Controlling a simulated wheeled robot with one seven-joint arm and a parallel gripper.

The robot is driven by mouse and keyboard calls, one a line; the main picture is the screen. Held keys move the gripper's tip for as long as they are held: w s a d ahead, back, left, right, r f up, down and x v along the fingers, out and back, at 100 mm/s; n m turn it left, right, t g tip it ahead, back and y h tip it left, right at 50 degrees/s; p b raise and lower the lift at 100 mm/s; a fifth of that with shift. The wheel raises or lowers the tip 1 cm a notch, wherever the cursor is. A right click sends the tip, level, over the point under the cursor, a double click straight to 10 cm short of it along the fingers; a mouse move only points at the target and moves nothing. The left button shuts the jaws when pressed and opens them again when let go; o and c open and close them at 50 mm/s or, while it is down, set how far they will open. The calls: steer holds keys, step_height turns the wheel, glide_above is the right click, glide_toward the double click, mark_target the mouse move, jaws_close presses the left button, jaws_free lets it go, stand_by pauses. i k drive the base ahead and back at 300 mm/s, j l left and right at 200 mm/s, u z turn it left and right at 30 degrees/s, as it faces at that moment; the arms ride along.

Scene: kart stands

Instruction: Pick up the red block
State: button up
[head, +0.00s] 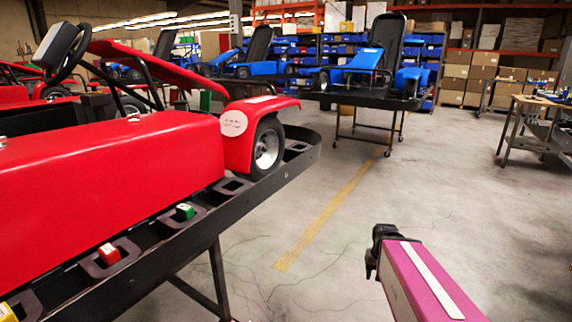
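The red block (109,254) sits in a grey square holder on the black edge of the near kart stand (160,245), at the lower left of the head view. My arm reaches in from the lower right, with a magenta link. Its black end, which looks like my gripper (376,255), is over the open floor to the right of the stand, well apart from the red block. Its fingers are not clear at this angle, so I cannot tell whether it is open or shut.
A green block (185,211) and a yellow block (7,312) sit along the same edge. A red kart (110,165) rests on the stand beside them. Blue karts (360,65) stand behind. A workbench (540,125) is at the right. The floor between is clear.

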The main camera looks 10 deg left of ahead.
mark_target(108, 253)
steer(key=u, duration=2.5)
steer(key=k+l+z, duration=0.2)
steer(key=k, duration=0.35)
steer(key=l, duration=0.1)
